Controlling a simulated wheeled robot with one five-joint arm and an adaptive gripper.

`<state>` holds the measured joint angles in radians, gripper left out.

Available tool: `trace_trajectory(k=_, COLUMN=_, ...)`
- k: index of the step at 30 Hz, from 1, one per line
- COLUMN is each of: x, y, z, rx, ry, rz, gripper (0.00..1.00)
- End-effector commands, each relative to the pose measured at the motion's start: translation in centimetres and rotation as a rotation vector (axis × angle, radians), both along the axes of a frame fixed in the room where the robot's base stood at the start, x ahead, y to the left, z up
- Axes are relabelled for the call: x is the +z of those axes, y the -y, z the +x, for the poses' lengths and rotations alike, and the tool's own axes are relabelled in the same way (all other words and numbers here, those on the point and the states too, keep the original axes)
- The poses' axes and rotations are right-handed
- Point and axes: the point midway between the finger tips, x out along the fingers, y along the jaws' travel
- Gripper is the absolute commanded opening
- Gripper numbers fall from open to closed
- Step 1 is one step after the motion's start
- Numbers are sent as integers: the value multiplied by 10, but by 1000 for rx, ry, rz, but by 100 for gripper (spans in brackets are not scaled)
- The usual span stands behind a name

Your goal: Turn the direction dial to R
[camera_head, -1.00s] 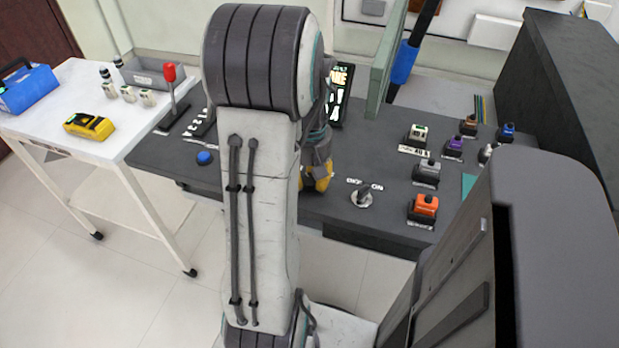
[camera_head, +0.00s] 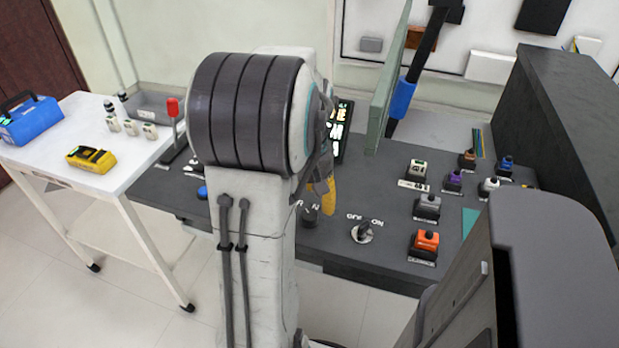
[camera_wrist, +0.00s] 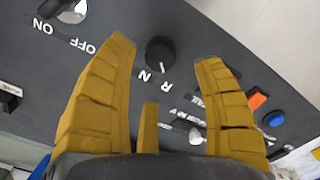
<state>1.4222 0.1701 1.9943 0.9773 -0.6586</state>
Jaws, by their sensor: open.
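The direction dial (camera_wrist: 160,55) is a round black knob on the dark bench. In the wrist view it lies between and beyond my open yellow fingers, with white letters R and N beside it. Which letter its pointer faces is not clear. In the head view the dial (camera_head: 310,216) is partly hidden by my arm. My gripper (camera_wrist: 164,50) is open and empty; the fingers appear apart from the knob. In the head view only a yellow part of my gripper (camera_head: 328,195) shows, behind my arm and near the dial.
An OFF/ON switch (camera_head: 362,232) sits right of the dial. A blue button (camera_head: 202,192) and a red-topped lever (camera_head: 173,108) are at the left. Coloured blocks, including an orange one (camera_head: 427,241), stand at the right. A green panel (camera_head: 388,90) rises behind the dial.

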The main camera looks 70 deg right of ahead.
Motion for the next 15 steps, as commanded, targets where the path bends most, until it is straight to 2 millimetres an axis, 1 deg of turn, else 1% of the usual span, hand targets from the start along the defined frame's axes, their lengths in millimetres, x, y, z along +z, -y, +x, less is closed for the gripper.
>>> trace_trajectory(k=1, x=10, y=1, z=0, rx=0, ry=1, rz=-5, gripper=62)
trace_trajectory(k=6, x=36, y=0, z=0, rx=0, ry=1, rz=-4, gripper=62)
trace_trajectory(k=12, x=58, y=0, z=0, rx=0, ry=0, rz=-1, gripper=62)
trace_trajectory(k=15, x=64, y=0, z=0, rx=0, ry=0, rz=0, gripper=62)
